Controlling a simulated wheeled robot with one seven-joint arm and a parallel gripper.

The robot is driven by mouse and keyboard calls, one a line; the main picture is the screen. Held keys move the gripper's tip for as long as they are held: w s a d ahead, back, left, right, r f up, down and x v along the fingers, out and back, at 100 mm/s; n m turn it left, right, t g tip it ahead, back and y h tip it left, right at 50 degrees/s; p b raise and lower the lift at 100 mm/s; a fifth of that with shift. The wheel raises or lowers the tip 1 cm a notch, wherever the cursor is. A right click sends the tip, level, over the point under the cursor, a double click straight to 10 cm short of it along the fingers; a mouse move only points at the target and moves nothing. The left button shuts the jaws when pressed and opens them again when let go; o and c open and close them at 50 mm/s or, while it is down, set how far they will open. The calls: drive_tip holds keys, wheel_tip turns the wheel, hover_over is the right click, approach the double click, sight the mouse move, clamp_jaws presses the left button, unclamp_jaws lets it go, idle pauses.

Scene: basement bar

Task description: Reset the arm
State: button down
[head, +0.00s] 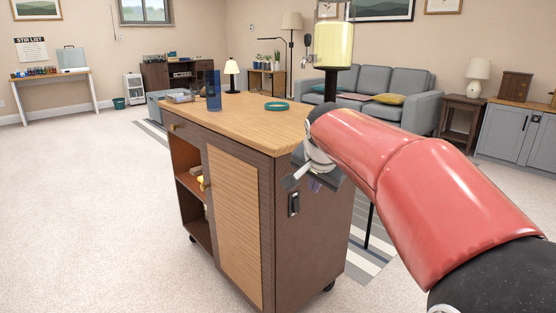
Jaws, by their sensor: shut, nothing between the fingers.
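My gripper (292,181) is at the end of my red arm, in the middle of the head view. It is shut and empty. It appears in front of the near right corner of a wooden cart (240,118), a little below the top's edge. I cannot tell how wide the gap to the cart is. My arm reaches in from the lower right and hides part of the cart's right side.
The cart top holds a blue cup (213,90), a teal ring (276,106) and a small lamp (231,68). A grey sofa (364,83) and side table (461,117) stand behind. The carpet at left (80,200) is clear.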

drive_tip(key=s+f+n+p, duration=0.1)
drive_tip(key=s+f+n, duration=0.3)
drive_tip(key=s, duration=1)
drive_tip(key=s+d+f+n+g+p, duration=0.1)
drive_tip(key=s+f+n, duration=0.3)
drive_tip(key=s, duration=1.1)
drive_tip(key=shift+s+f+y+p, duration=0.2)
drive_tip(key=shift+f+y+p, duration=0.1)
drive_tip(key=shift+f+p, duration=0.25)
drive_tip(key=shift+d, duration=0.1)
